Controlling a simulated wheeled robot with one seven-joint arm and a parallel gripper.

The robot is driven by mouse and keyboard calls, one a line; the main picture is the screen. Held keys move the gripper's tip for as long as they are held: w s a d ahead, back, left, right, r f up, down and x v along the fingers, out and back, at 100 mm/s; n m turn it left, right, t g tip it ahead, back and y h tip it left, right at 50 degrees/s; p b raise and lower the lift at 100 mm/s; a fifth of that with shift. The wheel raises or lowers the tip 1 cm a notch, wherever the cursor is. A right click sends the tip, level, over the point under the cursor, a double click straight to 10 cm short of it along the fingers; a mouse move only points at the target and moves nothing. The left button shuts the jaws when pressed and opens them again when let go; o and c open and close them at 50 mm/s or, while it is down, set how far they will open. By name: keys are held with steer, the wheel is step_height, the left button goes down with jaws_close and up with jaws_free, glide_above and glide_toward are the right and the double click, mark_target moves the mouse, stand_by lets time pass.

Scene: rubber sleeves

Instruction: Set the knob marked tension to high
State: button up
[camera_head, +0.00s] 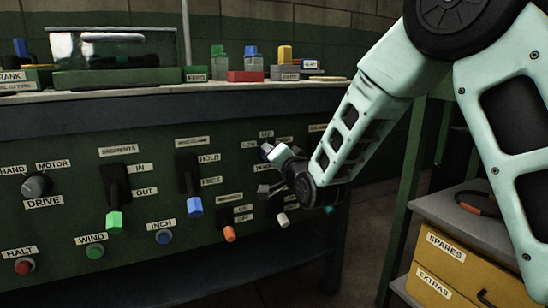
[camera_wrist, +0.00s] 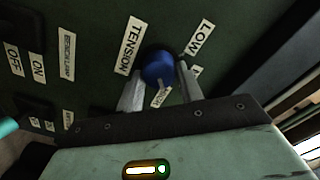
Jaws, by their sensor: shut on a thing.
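The tension knob is a round blue knob (camera_wrist: 158,64) on the dark green panel, between my two fingertips in the wrist view. The TENSION label (camera_wrist: 130,45) is to its left and the LOW label (camera_wrist: 200,38) to its upper right. Another label (camera_wrist: 160,96) shows between my fingers, too blurred to read. My gripper (camera_head: 273,158) is shut on the knob, at the right part of the panel in the head view.
An orange-tipped lever (camera_head: 229,234) and a white-tipped lever (camera_head: 283,220) are below my gripper. A blue-handled lever (camera_head: 194,206) and the drive knob (camera_head: 37,185) are further left. A yellow drawer unit (camera_head: 450,262) stands at the lower right. Boxes and small blocks sit on the top ledge.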

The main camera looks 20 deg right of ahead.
steer(key=o, duration=1)
steer(key=s+b, duration=0.4)
steer(key=s, duration=0.1)
steer(key=s+d+b, duration=0.1)
steer(key=s+b, duration=0.3)
steer(key=s, duration=0.2)
steer(key=s+d+b, duration=0.1)
steer(key=s+b, duration=0.3)
steer(key=s, duration=0.2)
steer(key=shift+s+d, duration=0.1)
steer(key=shift+s, duration=0.05)
